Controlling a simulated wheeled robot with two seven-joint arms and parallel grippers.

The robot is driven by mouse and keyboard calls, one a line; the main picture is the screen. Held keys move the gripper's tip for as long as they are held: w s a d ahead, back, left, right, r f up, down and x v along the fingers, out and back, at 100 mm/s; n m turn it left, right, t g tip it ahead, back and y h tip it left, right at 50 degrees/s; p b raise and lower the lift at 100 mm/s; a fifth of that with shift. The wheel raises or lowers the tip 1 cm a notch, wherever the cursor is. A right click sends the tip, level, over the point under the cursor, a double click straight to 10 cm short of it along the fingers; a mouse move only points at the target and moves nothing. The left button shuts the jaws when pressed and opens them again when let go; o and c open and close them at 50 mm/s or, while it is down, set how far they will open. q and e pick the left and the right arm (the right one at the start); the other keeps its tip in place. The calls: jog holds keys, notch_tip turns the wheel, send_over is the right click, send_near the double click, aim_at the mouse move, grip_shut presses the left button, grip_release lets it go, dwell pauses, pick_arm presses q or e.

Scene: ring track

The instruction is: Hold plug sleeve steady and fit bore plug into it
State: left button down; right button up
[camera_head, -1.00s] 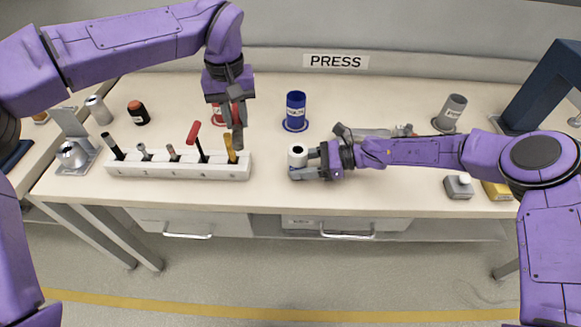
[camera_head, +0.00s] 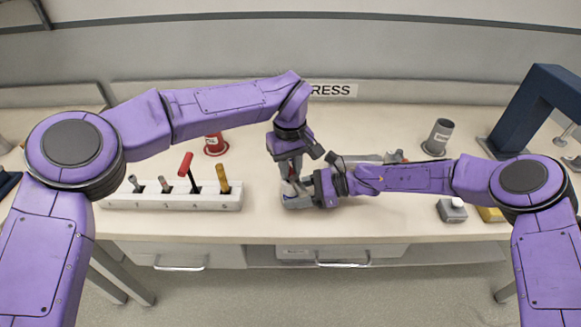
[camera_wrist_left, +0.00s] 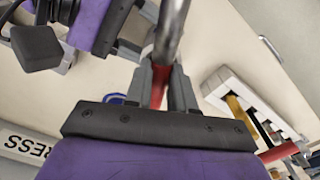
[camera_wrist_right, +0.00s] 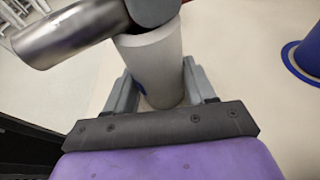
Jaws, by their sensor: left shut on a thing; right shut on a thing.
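My right gripper (camera_head: 308,190) is shut around the plug sleeve, a pale grey upright cylinder (camera_wrist_right: 156,72) seen between its fingers in the right wrist view. My left gripper (camera_head: 290,174) is shut on the bore plug, which has a red handle (camera_wrist_left: 158,88) and a shiny steel part (camera_wrist_left: 176,28). In the right wrist view a steel cylinder (camera_wrist_right: 65,33) and a dark grey piece lie across the sleeve's top, so its opening is hidden. I cannot tell whether any of the plug is inside. In the head view the grippers hide most of both parts.
A grey can (camera_head: 438,137) and a dark blue press frame (camera_head: 530,105) stand at the right. A blue cylinder (camera_wrist_right: 308,55) stands beside the sleeve.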

aim_at(290, 170)
pick_arm(q)
jog(key=shift+f, duration=0.1)
jog(key=c, duration=1)
grip_release()
jog(key=shift+o, duration=0.2)
notch_tip(290, 170, up, 12)
jog(key=shift+a, duration=0.1)
